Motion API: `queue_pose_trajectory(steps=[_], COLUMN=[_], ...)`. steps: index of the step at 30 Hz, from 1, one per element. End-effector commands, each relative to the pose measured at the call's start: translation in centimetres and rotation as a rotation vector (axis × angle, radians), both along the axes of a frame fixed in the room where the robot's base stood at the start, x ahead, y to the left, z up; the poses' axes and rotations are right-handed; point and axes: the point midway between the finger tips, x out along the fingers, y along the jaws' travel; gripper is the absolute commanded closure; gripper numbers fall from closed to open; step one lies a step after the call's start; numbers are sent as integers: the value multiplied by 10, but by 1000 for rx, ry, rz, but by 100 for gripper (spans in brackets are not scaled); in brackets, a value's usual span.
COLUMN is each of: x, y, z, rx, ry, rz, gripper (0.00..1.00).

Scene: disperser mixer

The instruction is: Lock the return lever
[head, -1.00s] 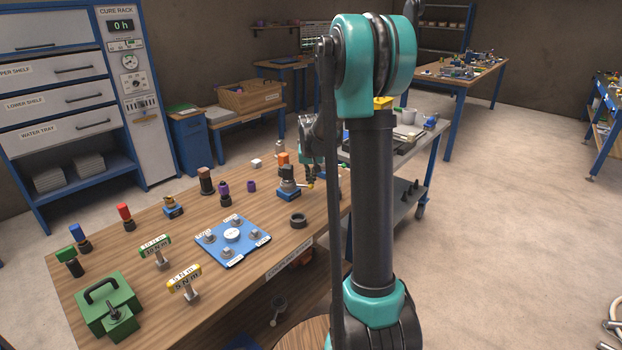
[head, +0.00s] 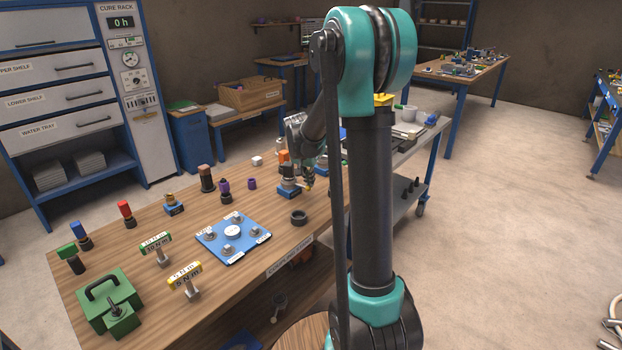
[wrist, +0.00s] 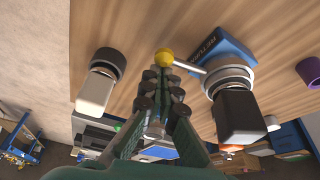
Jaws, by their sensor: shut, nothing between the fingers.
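The return lever is a thin metal rod ending in a yellow ball knob (wrist: 164,57). It reaches out from a grey round fitting topped with a dark square block (wrist: 240,115), on a blue base marked RETURN (wrist: 222,48). In the head view the blue base (head: 288,192) stands on the bench's far part. My gripper (wrist: 163,82) is shut and empty, its tips right by the knob; I cannot tell whether they touch it. In the head view my gripper (head: 308,183) is beside the right of the base, and the knob is not clearly visible there.
A purple piece (wrist: 310,70) is at the right. In the head view a black ring (head: 298,217) and a blue plate with several fittings (head: 212,232) lie nearer on the wooden bench.

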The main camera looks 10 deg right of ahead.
Motion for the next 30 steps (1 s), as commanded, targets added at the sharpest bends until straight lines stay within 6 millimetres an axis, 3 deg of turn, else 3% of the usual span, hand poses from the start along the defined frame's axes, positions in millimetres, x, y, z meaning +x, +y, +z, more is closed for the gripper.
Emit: queue_pose_trajectory(steps=[13, 30], x=[-22, -20], y=[27, 30], z=[0, 0], rx=[0, 0], ry=[0, -1], rz=[-401, -404], gripper=[100, 100])
